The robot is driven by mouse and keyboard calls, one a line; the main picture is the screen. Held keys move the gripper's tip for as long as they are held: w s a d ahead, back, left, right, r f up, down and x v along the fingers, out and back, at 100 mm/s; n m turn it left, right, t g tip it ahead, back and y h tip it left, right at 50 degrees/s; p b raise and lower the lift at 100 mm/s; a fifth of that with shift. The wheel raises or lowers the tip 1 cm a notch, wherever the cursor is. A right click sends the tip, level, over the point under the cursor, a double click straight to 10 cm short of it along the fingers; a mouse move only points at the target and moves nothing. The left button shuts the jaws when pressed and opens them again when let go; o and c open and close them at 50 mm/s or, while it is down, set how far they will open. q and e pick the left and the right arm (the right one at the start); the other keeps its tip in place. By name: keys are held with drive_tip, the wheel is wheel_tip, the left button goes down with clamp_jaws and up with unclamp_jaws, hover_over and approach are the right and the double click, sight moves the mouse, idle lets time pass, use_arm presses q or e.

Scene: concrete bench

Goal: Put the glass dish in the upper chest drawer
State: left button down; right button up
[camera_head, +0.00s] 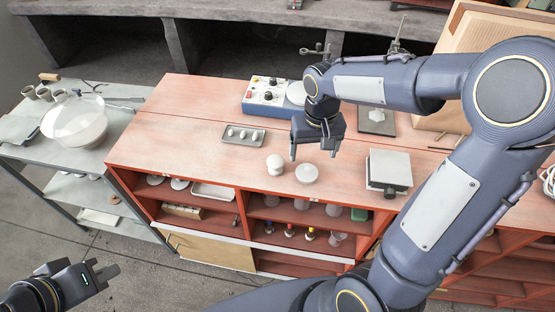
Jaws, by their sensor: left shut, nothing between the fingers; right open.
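A small pale round dish (307,173), which may be the glass dish, sits on the reddish wooden bench top, near its front edge. My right gripper (314,154) is open and empty, pointing down just above and behind the dish, apart from it. My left gripper (112,276) is shut and empty, low at the bottom left, away from the bench. A light wooden chest (459,48) stands at the back right, partly hidden behind my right arm. I cannot make out its upper drawer.
A white lidded jar (274,165) stands just left of the dish. A tray with small white pieces (243,135), a blue control box (268,95) and a grey balance (390,170) are nearby. A large glass bowl (75,130) stands on the left cart. The bench's left end is clear.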

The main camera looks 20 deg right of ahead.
sight(308, 168)
drive_tip(key=f, duration=0.5)
drive_tip(key=f+p, duration=0.1)
drive_tip(key=f, duration=0.2)
drive_tip(key=shift+w+a, duration=0.3)
drive_tip(key=c, duration=1.1)
